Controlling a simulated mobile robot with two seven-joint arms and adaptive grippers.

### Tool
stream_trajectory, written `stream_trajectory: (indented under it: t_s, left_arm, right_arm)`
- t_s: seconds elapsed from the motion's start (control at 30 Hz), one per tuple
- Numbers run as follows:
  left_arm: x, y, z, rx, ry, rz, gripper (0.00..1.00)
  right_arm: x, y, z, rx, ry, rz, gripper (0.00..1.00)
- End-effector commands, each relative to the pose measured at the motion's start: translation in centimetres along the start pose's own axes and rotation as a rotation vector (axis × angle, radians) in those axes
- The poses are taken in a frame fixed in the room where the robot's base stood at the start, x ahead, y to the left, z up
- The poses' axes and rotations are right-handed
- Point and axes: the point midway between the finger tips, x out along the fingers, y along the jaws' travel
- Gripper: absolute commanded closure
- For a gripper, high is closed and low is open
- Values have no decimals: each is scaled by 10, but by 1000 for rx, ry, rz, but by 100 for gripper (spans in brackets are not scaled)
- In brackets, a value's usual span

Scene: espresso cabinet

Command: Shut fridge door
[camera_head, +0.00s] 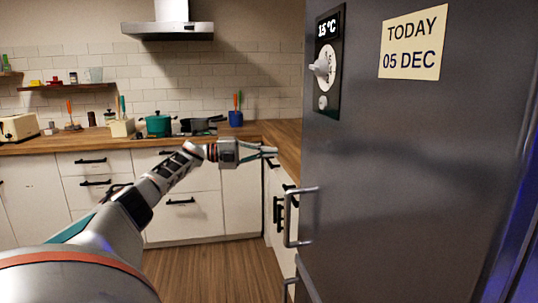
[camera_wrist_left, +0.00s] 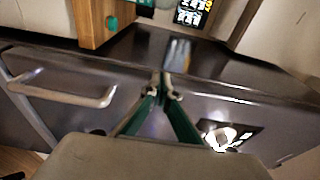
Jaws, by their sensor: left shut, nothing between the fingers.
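The fridge door (camera_head: 420,170) is a large dark grey panel filling the right of the head view. It carries a temperature panel with a dial (camera_head: 324,67), a yellow date note (camera_head: 411,43) and a metal bar handle (camera_head: 290,218) low on its left side. My left gripper (camera_head: 275,153) is shut and empty, near the door's left edge, above the handle. In the left wrist view the closed fingertips (camera_wrist_left: 165,85) are over the door, between the handle (camera_wrist_left: 65,94) and the dial (camera_wrist_left: 222,137). I cannot tell whether they touch it. My right gripper is not in view.
A wooden counter (camera_head: 75,144) with white drawers runs along the back wall and turns toward the fridge. A green pot (camera_head: 158,124) and a blue utensil cup (camera_head: 236,118) stand on it. The wooden floor (camera_head: 205,270) is clear. Blue light shows at the door's right edge.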

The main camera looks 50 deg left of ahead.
Motion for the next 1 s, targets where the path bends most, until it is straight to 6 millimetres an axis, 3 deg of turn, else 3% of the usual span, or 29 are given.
stream_trajectory:
  t_s: [0.4,1.0]
  left_arm:
    - [-7,3,20,1,-1,1,100]
    - [-10,0,23,-1,0,0,100]
  right_arm:
    - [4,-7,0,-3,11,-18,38]
    - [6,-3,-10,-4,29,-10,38]
